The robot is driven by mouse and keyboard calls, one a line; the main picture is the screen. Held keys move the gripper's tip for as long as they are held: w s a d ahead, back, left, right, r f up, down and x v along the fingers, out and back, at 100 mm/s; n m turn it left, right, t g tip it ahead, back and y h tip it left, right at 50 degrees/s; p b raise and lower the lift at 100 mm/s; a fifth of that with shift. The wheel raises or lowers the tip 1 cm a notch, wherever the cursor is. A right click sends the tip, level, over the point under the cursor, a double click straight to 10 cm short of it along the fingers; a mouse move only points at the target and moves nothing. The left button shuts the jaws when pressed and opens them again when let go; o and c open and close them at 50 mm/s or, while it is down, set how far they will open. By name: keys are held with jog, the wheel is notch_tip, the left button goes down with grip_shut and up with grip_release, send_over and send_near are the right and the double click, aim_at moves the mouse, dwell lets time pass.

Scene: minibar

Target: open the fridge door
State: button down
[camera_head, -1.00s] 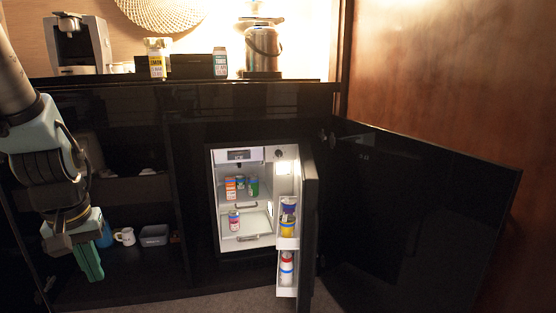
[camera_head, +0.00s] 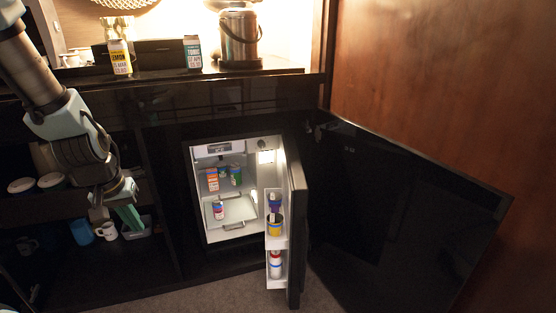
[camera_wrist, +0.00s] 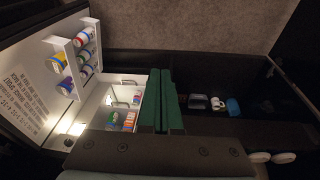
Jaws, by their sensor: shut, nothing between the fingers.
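The fridge (camera_head: 238,195) is lit inside, in the black cabinet at the middle of the head view. Its door (camera_head: 297,225) stands open, swung out to the right, with several cans and jars on its inner shelves. The wrist view shows the same door (camera_wrist: 28,98) at upper left and the lit interior (camera_wrist: 120,97) below it. My gripper (camera_head: 132,219) hangs at left in front of the open shelves, apart from the fridge door. Its green fingers (camera_wrist: 160,100) are together with nothing between them.
A large black cabinet door (camera_head: 400,215) stands open at right, beside the fridge door. White mugs (camera_head: 107,231) and a blue cup (camera_head: 82,231) sit on the lower left shelf. The counter (camera_head: 170,84) holds cartons and a steel urn (camera_head: 239,40). Carpet (camera_head: 200,295) in front is clear.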

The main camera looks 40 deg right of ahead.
jog(key=s+d+r+m+g+h+p, duration=0.1)
jog(key=s+d+r+h+p, duration=0.15)
jog(key=d+p, duration=0.5)
jog(key=s+d+r+m+h+p, duration=0.15)
jog(key=d+r+p, duration=0.3)
jog(key=d, duration=0.55)
jog(key=s+d+r+m+g+h+p, duration=0.1)
jog(key=s+d+r+p, duration=0.15)
jog(key=d+p, duration=0.5)
jog(key=s+d+f+p, duration=0.2)
jog(key=d+f, duration=0.5)
jog(key=d, duration=0.4)
jog(key=shift+f+p, duration=0.25)
jog(key=shift+p, duration=0.05)
